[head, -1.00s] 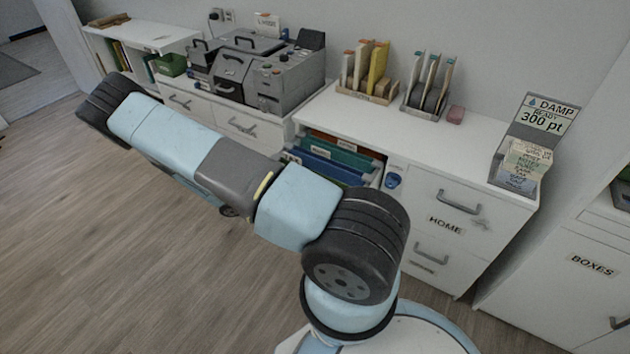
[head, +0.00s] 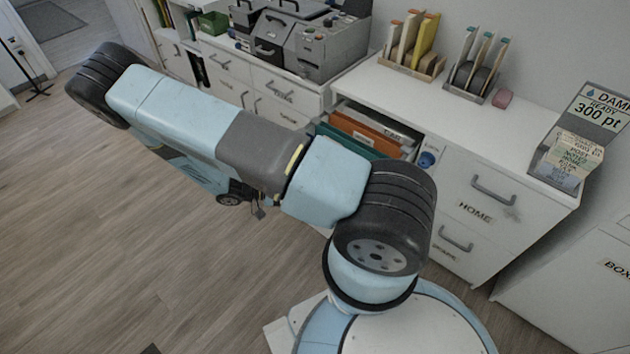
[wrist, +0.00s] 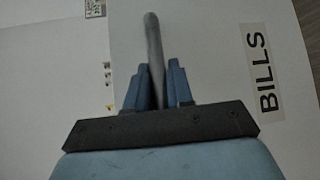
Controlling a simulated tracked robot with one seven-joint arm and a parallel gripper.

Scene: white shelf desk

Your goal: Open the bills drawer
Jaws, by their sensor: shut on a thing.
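In the wrist view a white drawer front carries a BILLS label (wrist: 264,68), which appears turned on its side. A grey bar handle (wrist: 153,45) stands out from that front. My gripper (wrist: 160,88) has its two blue fingers on either side of the handle and is shut on it. In the head view my arm crosses the middle, and the gripper and the bills front cannot be made out. How far the bills drawer is out cannot be told.
Hanging folders, one orange (head: 367,130), show in an open section of the white desk. The HOME drawer (head: 480,208) is shut at the right. File holders (head: 412,62), a grey machine (head: 315,48) and a DAMP sign (head: 601,106) stand on top. The wooden floor (head: 130,250) at left is clear.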

